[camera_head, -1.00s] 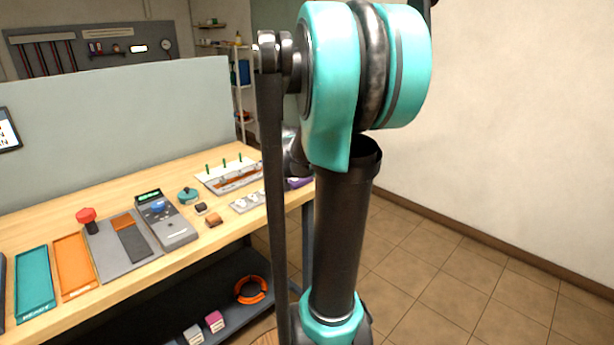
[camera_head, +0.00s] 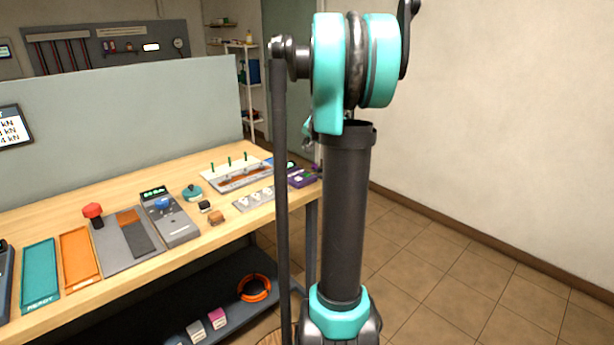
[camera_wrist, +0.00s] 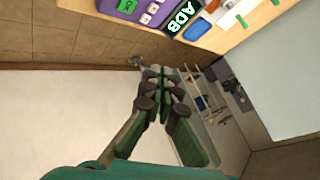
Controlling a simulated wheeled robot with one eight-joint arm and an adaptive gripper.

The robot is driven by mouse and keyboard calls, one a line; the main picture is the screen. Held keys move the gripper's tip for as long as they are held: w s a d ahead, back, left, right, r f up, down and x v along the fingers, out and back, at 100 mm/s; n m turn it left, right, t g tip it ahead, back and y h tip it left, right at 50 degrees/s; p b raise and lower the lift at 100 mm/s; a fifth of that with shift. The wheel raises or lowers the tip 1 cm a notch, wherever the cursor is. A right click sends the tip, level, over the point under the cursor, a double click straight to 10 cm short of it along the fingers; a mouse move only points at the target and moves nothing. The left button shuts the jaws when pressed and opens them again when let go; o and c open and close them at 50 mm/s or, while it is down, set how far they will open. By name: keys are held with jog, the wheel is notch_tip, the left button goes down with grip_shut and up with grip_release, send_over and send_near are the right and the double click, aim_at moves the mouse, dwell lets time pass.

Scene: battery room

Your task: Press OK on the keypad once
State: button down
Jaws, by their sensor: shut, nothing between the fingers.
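The purple keypad (camera_wrist: 150,4) is at the top edge of the wrist view, partly cut off. Its green OK key (camera_wrist: 127,5) shows there, with pale keys beside it. In the head view the keypad (camera_head: 302,179) lies at the right end of the bench, partly behind my arm. My gripper (camera_wrist: 160,72) is shut and empty in the middle of the wrist view. It is apart from the keypad and points past it over the floor and far wall.
A dark display reading ADB (camera_wrist: 182,18) stands beside the keypad. The wooden bench (camera_head: 120,275) holds a grey meter (camera_head: 170,218), a teal tray (camera_head: 40,272), an orange tray (camera_head: 79,257) and a rack with green pegs (camera_head: 237,174). The tiled floor (camera_head: 450,255) at the right is clear.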

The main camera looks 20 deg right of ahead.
aim_at(307, 175)
jog(key=shift+f, duration=0.1)
jog(key=shift+f, duration=4.3)
jog(key=shift+f, duration=0.15)
jog(key=shift+f, duration=0.25)
jog(key=shift+f, duration=0.45)
jog(key=shift+r, duration=0.85)
jog(key=shift+r, duration=0.1)
jog(key=shift+r, duration=2.45)
